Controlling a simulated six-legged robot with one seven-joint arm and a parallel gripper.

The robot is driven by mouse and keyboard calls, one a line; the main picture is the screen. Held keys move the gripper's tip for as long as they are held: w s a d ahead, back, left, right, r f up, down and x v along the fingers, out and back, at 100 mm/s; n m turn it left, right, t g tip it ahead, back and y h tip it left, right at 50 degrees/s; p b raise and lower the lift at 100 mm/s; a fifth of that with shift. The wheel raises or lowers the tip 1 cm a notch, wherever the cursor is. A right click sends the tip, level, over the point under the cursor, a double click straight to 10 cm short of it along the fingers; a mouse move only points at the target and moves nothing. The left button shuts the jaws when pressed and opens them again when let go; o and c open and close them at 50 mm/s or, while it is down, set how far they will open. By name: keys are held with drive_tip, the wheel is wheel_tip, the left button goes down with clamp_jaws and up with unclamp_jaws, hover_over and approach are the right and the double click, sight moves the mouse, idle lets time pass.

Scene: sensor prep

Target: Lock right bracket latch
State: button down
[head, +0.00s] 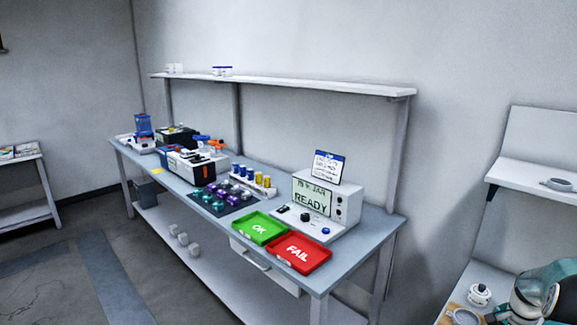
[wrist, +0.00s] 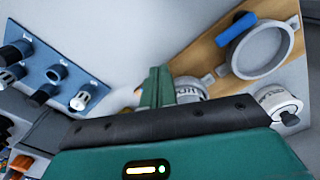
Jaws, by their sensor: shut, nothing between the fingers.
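A grey ring-shaped bracket (wrist: 291,42) is fixed on a wooden board (wrist: 205,50) at the upper right of the wrist view. A blue latch handle (wrist: 236,28) lies at its upper left rim; I cannot tell if it is locked. My gripper (wrist: 154,86) is shut and empty, left of the bracket and apart from the blue handle. It partly hides a white lettered part (wrist: 189,90) on the board. In the head view my teal arm is at the lower right, beside the board (head: 448,318) and a ring (head: 465,316); the fingertips are not clear there.
A white round device (wrist: 278,103) stands right of my gripper, also seen in the head view (head: 479,294). A blue panel with knobs (wrist: 50,70) is at the left. Farther off, a workbench (head: 350,245) holds a green OK tray (head: 243,231) and red FAIL tray (head: 318,264).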

drive_tip(key=shift+w+d+r, duration=0.1)
drive_tip(key=shift+d+r, duration=0.05)
drive_tip(key=shift+r, duration=1.15)
drive_tip(key=shift+d+r, duration=0.1)
drive_tip(key=shift+r, duration=1.2)
drive_tip(key=a+r+n+t, duration=0.1)
drive_tip(key=a+r+n, duration=0.2)
drive_tip(key=a+r, duration=0.45)
drive_tip(key=a+r+n+t+h, duration=0.15)
drive_tip(key=a+r, duration=0.25)
drive_tip(key=a, duration=0.6)
drive_tip(key=a+r+n, duration=0.3)
drive_tip(key=a+r, duration=0.3)
drive_tip(key=a, duration=0.2)
drive_tip(key=s+a+r+n+t+y, duration=0.1)
drive_tip(key=s+a+n+t, duration=0.2)
drive_tip(key=s+a+n, duration=0.5)
drive_tip(key=s+a, duration=0.7)
drive_tip(key=a, duration=0.4)
drive_tip(key=shift+s+r, duration=0.15)
drive_tip(key=shift+s, duration=0.25)
drive_tip(key=shift+y, duration=0.25)
